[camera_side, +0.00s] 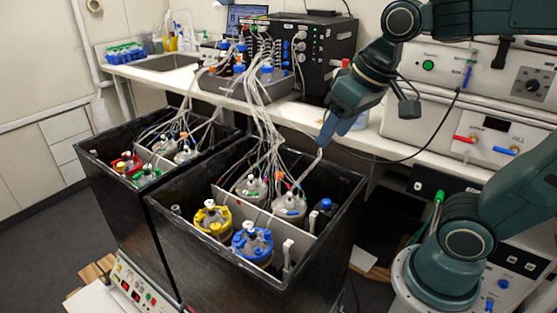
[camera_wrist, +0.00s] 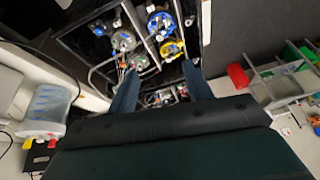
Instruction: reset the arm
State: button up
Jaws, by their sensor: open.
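My gripper (camera_side: 335,128) hangs above the back right part of the near black shaker box (camera_side: 222,264) in the side view. In the wrist view my gripper (camera_wrist: 160,92) shows two blue fingers spread apart, with nothing between them. It is open and empty. Below it in the near box stand a yellow-ringed vessel (camera_side: 212,218), a blue-ringed vessel (camera_side: 252,244) and two clear-topped vessels (camera_side: 289,203) with tubes. The yellow (camera_wrist: 171,48) and blue (camera_wrist: 160,22) rings also show in the wrist view.
A second black box (camera_side: 100,165) with red- and green-ringed vessels stands at the left. White tubing (camera_side: 265,125) runs up to the bench beside my gripper. A black instrument (camera_side: 318,55) and white devices (camera_side: 430,120) stand behind. Floor is clear at the far left.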

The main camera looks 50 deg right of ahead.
jog(key=s+f+n+t, duration=0.1)
jog(key=s+f, duration=0.1)
jog(key=s, duration=0.5)
jog(key=shift+d+n, duration=0.25)
jog(key=shift+n, duration=0.05)
jog(key=shift+w, duration=0.1)
